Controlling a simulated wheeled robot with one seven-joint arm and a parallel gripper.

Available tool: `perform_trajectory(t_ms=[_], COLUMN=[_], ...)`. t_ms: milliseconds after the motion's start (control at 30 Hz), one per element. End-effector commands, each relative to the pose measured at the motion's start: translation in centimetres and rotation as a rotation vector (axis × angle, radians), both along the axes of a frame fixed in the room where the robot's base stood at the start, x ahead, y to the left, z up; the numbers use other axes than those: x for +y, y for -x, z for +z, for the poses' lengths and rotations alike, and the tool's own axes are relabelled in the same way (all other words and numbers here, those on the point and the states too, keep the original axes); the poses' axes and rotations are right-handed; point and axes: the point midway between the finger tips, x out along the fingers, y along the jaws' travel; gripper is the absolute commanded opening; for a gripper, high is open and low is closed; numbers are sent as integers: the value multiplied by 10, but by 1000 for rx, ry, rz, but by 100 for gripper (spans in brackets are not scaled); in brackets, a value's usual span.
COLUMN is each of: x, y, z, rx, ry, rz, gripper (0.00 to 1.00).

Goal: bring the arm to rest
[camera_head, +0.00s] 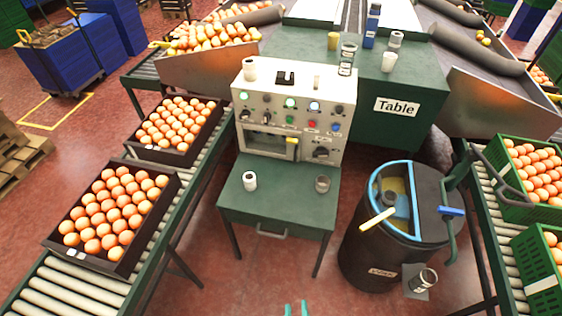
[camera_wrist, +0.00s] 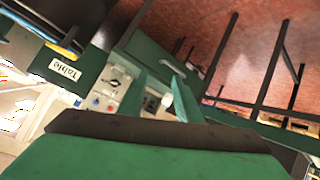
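My gripper (camera_head: 296,309) shows only as two green fingertips at the bottom edge of the head view, in front of the small green table (camera_head: 275,212). A gap lies between the tips. In the wrist view my gripper (camera_wrist: 157,95) has its two green fingers apart, with nothing held between them. A white cup (camera_wrist: 167,100) shows in the background between the fingers. The rest of my arm is out of the head view.
A control panel (camera_head: 293,108) stands behind the small table, which bears a white cup (camera_head: 249,181) and a grey cup (camera_head: 322,184). A black bin (camera_head: 365,255) stands at right. Red floor (camera_head: 235,285) lies open below the table.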

Motion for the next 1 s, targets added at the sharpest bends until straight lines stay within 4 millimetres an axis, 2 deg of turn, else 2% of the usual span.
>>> perform_trajectory(t_ms=[33, 200, 400, 500, 633, 1000], x=[5, 22, 36, 42, 45, 45], y=[16, 52, 82, 89, 94, 94], z=[12, 64, 123, 142, 155, 155], rx=[-26, -139, -254, -289, -311, -312], ry=[-34, -165, -310, -356, -388, -389], rz=[-16, -68, -113, -123, -126, -126], gripper=[31, 31, 31, 31, 31, 31])
